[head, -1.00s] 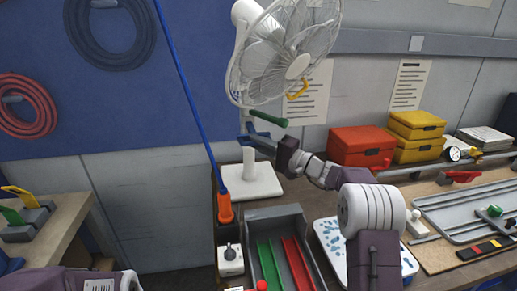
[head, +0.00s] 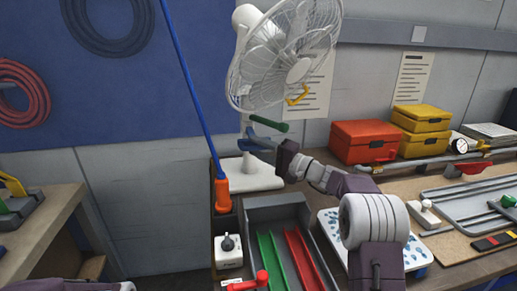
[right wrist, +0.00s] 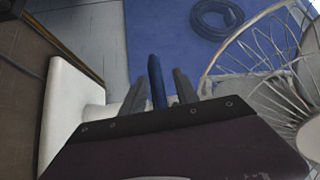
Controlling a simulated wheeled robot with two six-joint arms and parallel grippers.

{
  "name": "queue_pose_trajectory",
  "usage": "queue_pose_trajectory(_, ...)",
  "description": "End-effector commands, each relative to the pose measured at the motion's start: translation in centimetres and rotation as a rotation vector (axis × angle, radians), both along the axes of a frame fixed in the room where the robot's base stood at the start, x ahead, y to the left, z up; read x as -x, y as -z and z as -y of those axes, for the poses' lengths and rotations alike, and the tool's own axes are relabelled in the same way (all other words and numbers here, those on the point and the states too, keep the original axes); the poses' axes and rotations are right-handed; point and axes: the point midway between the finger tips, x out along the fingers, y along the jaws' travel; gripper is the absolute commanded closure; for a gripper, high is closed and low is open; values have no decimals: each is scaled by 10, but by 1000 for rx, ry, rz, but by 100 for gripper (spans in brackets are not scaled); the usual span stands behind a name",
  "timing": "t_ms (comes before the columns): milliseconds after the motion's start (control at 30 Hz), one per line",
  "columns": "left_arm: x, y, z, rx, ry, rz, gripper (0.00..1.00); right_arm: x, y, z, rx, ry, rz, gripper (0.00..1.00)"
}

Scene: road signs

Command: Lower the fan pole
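The white fan (head: 285,55) stands at the back of the bench on a square white base (head: 248,176). Its short white pole (head: 244,122) carries a green knob (head: 269,123) and a blue handle. My right gripper (head: 266,146) is beside the pole, just below the green knob. In the right wrist view its two grey fingers (right wrist: 158,92) lie on either side of the blue handle (right wrist: 156,75), and they look closed on it. The fan's wire cage (right wrist: 265,75) shows at the right there and the white base (right wrist: 68,115) at the left. My left gripper is out of view.
A blue rod with an orange grip (head: 222,194) stands left of the base. A grey tray (head: 272,210) with green and red strips is in front. Red (head: 365,140) and yellow (head: 421,118) boxes stand to the right.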

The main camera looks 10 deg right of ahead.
Motion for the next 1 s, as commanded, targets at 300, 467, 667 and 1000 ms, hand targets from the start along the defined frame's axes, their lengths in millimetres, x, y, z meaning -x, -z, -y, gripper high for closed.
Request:
queue_pose_trajectory(300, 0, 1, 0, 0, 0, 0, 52, 2, 1, 4, 0, 3, -1, 64)
queue_pose_trajectory(467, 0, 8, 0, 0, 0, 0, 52, 24, 6, 27, 0, 6, -1, 64)
queue_pose_trajectory(667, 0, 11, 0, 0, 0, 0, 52, 52, 11, 55, 0, 5, -1, 64)
queue_pose_trajectory(1000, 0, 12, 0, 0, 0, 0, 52, 63, 11, 64, 0, 0, 0, 64)
